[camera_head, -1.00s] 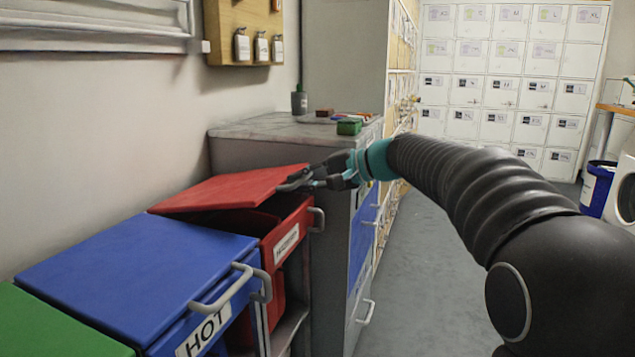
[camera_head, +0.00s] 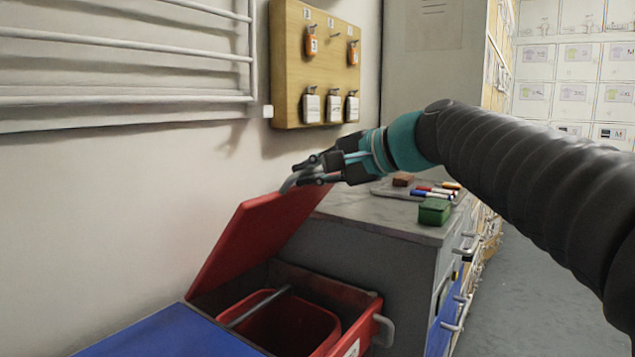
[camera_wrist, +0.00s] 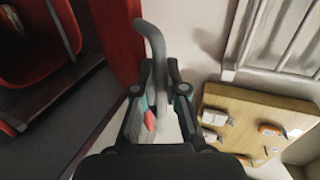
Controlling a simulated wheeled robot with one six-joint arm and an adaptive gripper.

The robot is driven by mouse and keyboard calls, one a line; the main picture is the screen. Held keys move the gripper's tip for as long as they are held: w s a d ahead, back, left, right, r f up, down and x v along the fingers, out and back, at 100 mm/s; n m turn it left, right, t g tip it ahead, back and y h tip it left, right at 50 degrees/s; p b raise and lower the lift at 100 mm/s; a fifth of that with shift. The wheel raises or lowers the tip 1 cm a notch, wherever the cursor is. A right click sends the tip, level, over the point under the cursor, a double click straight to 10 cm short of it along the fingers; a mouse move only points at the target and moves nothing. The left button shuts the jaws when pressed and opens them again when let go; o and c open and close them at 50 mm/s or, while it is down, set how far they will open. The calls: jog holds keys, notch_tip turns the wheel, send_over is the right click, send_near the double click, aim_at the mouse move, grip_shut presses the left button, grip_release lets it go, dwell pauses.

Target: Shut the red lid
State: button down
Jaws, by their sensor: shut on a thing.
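The red lid (camera_head: 250,238) is raised and steeply tilted, hinged at its left side, with the bin below it open. My gripper (camera_head: 308,172) is at the lid's upper edge, shut on the lid's grey handle (camera_head: 289,183). In the wrist view the curved handle (camera_wrist: 150,32) runs between the fingers of my gripper (camera_wrist: 156,80), beside the red lid (camera_wrist: 118,35). The red bin (camera_head: 362,322) has a red inner bucket (camera_head: 290,328) with a grey bail. My fingers hide part of the handle.
A blue lid (camera_head: 170,335) is at the near left. A grey cabinet (camera_head: 385,212) stands behind the bin, with markers and a green sponge (camera_head: 434,211) on top. A wooden key board (camera_head: 290,60) and a white rack (camera_head: 120,98) are on the wall. Floor is clear at right.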

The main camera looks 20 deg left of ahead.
jog(key=shift+w+a+r, duration=0.1)
jog(key=shift+a+r, duration=0.1)
dwell(0.3)
jog(key=c, duration=1.2)
grip_release()
jog(key=v, duration=1.2)
